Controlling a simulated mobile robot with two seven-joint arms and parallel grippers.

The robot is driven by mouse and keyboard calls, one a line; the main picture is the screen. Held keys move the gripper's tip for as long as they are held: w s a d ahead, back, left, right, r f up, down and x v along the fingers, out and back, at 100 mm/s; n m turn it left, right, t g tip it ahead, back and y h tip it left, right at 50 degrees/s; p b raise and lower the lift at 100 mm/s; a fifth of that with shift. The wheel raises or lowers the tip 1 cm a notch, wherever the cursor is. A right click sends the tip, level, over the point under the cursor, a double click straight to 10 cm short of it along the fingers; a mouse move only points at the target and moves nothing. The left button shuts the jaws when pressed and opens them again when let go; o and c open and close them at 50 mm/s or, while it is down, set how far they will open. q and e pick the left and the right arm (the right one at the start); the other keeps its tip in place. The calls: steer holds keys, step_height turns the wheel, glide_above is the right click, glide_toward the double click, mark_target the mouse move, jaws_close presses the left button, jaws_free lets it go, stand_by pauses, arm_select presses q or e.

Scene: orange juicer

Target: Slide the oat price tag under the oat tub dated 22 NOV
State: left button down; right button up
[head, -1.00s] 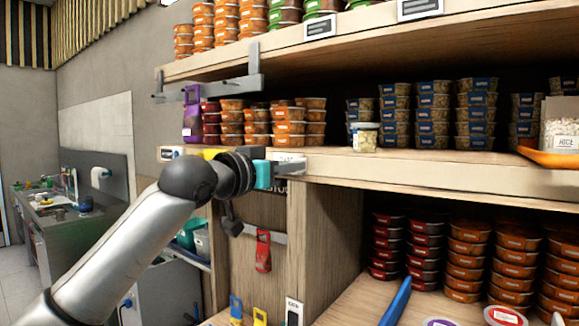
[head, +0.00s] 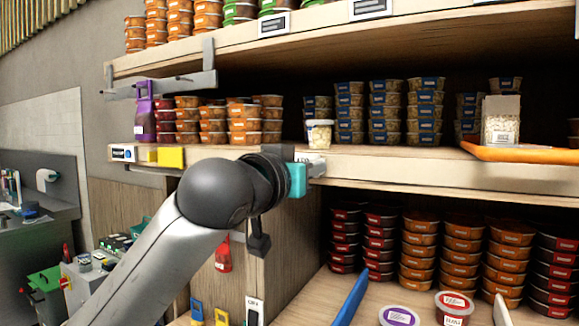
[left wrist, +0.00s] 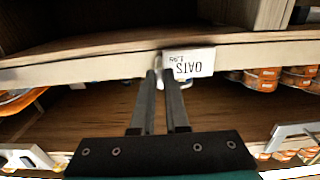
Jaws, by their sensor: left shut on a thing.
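The white oat price tag, lettered "OATS", is at my left fingertips in the left wrist view (left wrist: 188,63), where its text is upside down. In the head view the tag (head: 316,160) is a small pale piece at the shelf edge. My left gripper (head: 308,170) is shut on it; its narrow fingers show close together in the left wrist view (left wrist: 163,78). A small pale-lidded tub (head: 319,134) stands alone at the shelf's front edge, just above the gripper. Its date is unreadable, as are those on the blue-lidded tubs (head: 425,112) behind. My right gripper is out of view.
The wooden shelf edge (head: 400,170) runs right from the gripper. A yellow block (head: 170,157) sits on the edge at left. Stacked red and orange tubs (head: 420,248) fill the lower bay.

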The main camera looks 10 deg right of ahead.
arm_select(q)
steer(key=c, duration=0.9)
jaws_free()
steer(key=b+v, duration=0.3)
steer(key=v, duration=1.2)
steer(key=shift+s+a, duration=0.1)
steer(key=shift+s, duration=0.05)
